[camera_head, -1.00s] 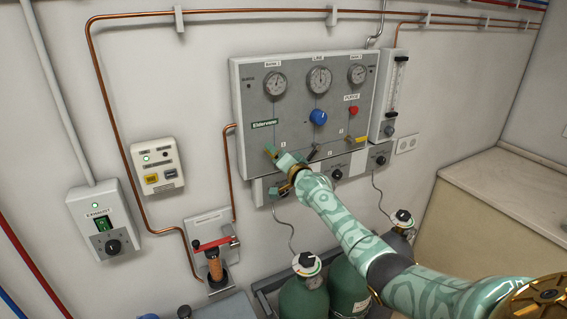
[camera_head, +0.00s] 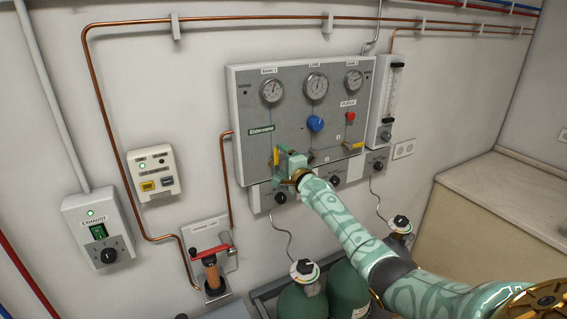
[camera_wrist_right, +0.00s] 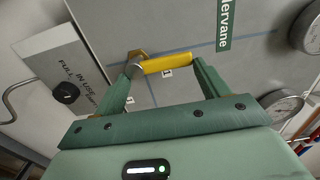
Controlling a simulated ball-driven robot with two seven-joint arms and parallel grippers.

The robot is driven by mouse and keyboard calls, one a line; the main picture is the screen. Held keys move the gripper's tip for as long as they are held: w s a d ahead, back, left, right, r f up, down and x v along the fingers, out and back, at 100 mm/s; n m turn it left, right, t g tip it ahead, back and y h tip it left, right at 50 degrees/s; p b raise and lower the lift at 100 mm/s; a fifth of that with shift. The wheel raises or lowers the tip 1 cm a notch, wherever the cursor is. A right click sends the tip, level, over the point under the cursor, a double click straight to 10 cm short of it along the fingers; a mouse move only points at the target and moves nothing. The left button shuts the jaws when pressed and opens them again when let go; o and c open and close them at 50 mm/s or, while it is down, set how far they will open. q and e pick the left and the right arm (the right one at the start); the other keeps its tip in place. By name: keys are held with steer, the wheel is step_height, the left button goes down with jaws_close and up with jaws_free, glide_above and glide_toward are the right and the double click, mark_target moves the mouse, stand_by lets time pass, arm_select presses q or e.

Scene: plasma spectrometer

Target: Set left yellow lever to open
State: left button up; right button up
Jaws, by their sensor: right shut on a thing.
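The left yellow lever (camera_head: 276,156) is on the lower left of the grey gas panel (camera_head: 243,100). It now stands about upright in the head view. In the right wrist view its yellow handle (camera_wrist_right: 168,63) spans between my two green fingers, with its brass pivot end at the left. My right gripper (camera_head: 280,160) is shut on the lever and partly hides it in the head view. My left gripper is not in view.
A second yellow lever (camera_head: 354,145) lies roughly flat at the panel's lower right. A blue knob (camera_head: 315,124) and red button (camera_head: 351,117) sit above. Black knobs (camera_head: 280,197) line the strip below. Green gas cylinders (camera_head: 303,300) stand under the panel.

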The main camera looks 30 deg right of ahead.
steer(key=shift+w+a+r, duration=0.1)
steer(key=shift+a+r, duration=0.05)
steer(key=shift+r, duration=0.2)
steer(key=o, duration=1.3)
steer(key=shift+o, duration=0.3)
steer(key=shift+a, duration=0.3)
steer(key=shift+s+d+p, duration=0.15)
steer(key=shift+s+p, duration=0.25)
steer(key=shift+s, duration=0.05)
steer(key=s+a+p, duration=0.2)
steer(key=s+p, duration=0.2)
steer(key=s, duration=1.1)
steer(key=shift+s+a, duration=0.15)
steer(key=shift+s, duration=0.15)
